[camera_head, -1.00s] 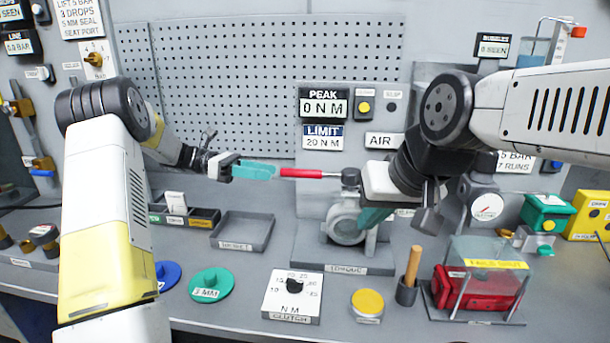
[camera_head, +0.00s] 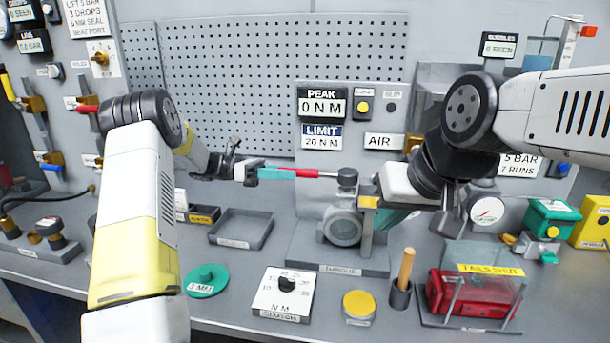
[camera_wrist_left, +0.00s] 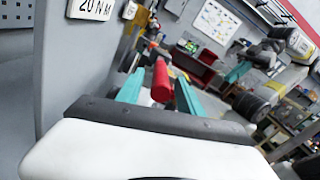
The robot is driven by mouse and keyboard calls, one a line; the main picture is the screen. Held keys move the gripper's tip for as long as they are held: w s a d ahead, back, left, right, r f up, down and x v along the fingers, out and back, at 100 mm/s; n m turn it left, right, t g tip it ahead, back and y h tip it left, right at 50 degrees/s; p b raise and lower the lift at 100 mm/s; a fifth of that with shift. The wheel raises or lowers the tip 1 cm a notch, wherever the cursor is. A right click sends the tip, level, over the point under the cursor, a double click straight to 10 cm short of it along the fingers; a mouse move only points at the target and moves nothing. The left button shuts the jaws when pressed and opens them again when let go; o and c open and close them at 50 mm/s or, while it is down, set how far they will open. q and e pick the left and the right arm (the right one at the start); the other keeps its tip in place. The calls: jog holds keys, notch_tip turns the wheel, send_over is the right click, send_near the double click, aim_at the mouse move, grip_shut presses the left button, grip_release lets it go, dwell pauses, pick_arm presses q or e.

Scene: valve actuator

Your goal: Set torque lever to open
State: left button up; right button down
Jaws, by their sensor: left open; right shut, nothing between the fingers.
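The torque lever is a red bar (camera_head: 320,175) that points left, about level, from a dark hub above the grey round valve body (camera_head: 342,227). My left gripper (camera_head: 288,173) reaches it from the left, with its teal fingers at the lever's free end. In the left wrist view the red lever end (camera_wrist_left: 161,82) lies between the two spread teal fingers (camera_wrist_left: 158,90); touching cannot be told. My right gripper (camera_head: 392,217) is shut and empty, just right of the valve body, its fingers partly hidden by a grey post.
The PEAK display (camera_head: 322,104) reads 0 N M above the lever; the limit plate (camera_head: 321,136) reads 20 N M. An empty grey tray (camera_head: 241,230), a clutch dial (camera_head: 284,293), a yellow button (camera_head: 359,305) and a wooden-handled tool (camera_head: 405,270) stand on the bench in front.

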aim_at(317, 175)
pick_arm(q)
jog(key=shift+s+d, duration=0.25)
jog(key=shift+d, duration=0.9)
jog(key=shift+s+d, duration=0.2)
jog(key=shift+d, duration=0.95)
jog(key=shift+c, duration=0.4)
grip_shut()
